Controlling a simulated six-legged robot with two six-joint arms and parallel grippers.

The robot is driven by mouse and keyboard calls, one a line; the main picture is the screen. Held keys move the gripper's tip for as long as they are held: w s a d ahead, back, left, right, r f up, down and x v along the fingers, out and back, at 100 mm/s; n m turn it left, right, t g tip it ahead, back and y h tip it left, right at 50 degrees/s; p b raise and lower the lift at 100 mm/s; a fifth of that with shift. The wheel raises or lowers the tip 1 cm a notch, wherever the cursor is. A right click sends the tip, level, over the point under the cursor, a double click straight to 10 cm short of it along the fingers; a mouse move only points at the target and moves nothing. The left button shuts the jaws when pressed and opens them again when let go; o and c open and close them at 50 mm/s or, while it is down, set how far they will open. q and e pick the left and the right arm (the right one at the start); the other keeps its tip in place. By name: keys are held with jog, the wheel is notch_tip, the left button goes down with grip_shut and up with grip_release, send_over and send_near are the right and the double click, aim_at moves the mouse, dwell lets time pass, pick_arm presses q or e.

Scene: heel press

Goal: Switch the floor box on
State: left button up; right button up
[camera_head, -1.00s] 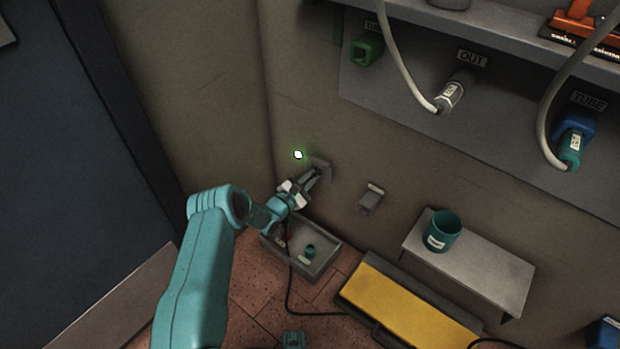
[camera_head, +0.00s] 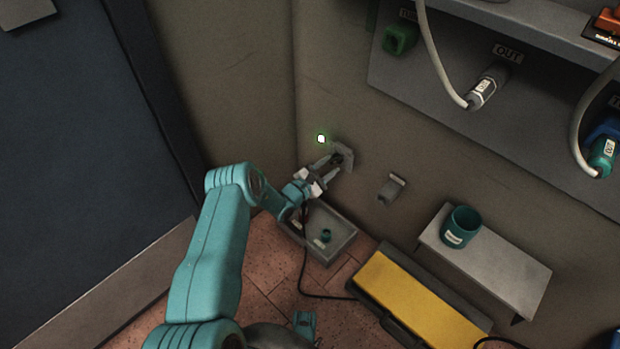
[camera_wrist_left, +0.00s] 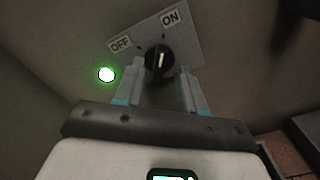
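A grey switch plate (camera_head: 346,152) is on the wall near the corner. In the left wrist view it carries a black rotary knob (camera_wrist_left: 157,62) between an OFF label (camera_wrist_left: 120,44) and an ON label (camera_wrist_left: 171,17). The knob's white mark stands nearly upright in that view, leaning toward ON. A green lamp (camera_wrist_left: 106,74) glows beside the plate; it also shows in the head view (camera_head: 321,139). My left gripper (camera_head: 332,168) is at the plate, its fingers apart on either side of the knob (camera_wrist_left: 161,70). Contact is unclear. My right gripper is not seen.
Below is a grey open tray (camera_head: 348,243) holding a small teal piece (camera_head: 326,236). To the right are a small wall bracket (camera_head: 391,188), a grey shelf (camera_head: 510,285) with a teal cup (camera_head: 461,227), and a yellow pedal plate (camera_head: 415,305). A black cable crosses the floor.

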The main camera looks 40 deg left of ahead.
pick_arm(q)
jog(key=s+a+p, duration=0.1)
jog(key=s+p, duration=0.3)
jog(key=s, duration=1)
jog(key=shift+s, duration=0.15)
jog(key=shift+a, duration=0.1)
